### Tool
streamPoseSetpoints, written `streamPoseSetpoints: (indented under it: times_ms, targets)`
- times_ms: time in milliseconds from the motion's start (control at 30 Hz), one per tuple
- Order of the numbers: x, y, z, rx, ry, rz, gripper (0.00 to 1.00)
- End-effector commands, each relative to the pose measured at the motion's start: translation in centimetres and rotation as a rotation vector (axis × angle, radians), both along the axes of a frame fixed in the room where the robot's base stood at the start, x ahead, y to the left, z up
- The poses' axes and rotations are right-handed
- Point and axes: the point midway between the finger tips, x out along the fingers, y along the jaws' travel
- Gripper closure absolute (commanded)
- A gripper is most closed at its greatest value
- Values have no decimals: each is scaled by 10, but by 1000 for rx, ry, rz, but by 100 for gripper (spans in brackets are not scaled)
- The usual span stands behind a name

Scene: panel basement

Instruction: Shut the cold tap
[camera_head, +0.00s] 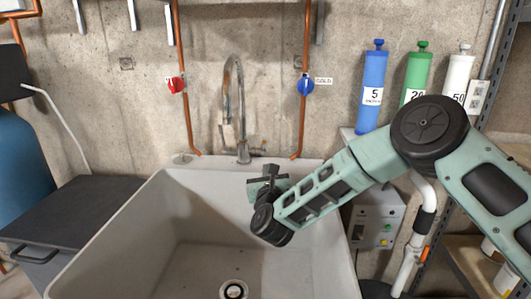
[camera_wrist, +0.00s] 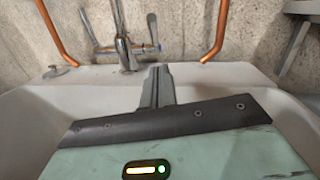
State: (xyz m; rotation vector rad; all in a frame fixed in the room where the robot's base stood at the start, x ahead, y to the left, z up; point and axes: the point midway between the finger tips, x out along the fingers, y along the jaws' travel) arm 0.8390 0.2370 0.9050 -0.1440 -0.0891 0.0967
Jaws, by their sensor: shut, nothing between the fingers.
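A blue valve handle (camera_head: 306,84) sits on the right copper pipe on the concrete wall, beside a small white label (camera_head: 323,81) that reads COLD. A red valve handle (camera_head: 176,85) sits on the left copper pipe. A chrome faucet (camera_head: 235,105) stands between the pipes at the sink's back; in the wrist view its lower part (camera_wrist: 124,50) shows side levers. My gripper (camera_head: 270,168) is over the sink's right back part, below the blue handle and apart from it. In the wrist view its fingers (camera_wrist: 158,72) are together and empty. The blue handle is outside the wrist view.
The white sink (camera_head: 130,235) lies below. Blue, green and white cylinders (camera_head: 373,85) stand at the right. A grey box (camera_head: 375,225) is beside the sink. A dark lidded box (camera_head: 65,215) and blue tank (camera_head: 20,160) are at left. Space before the blue handle looks clear.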

Motion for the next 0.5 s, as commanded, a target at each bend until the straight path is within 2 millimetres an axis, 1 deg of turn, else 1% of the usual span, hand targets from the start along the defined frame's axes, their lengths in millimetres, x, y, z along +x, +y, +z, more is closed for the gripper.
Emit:
streamPoseSetpoints:
  times_ms: [33, 100, 133, 200, 300, 500]
  targets:
    - [11, 1, 2, -1, -2, -3, 100]
    - [24, 2, 3, 0, -2, -2, 100]
    - [28, 3, 8, 0, -3, -1, 100]
    - [34, 5, 17, -1, -2, -1, 100]
    - [41, 8, 25, -1, -1, 1, 100]
    - [48, 9, 32, -1, 0, 1, 100]
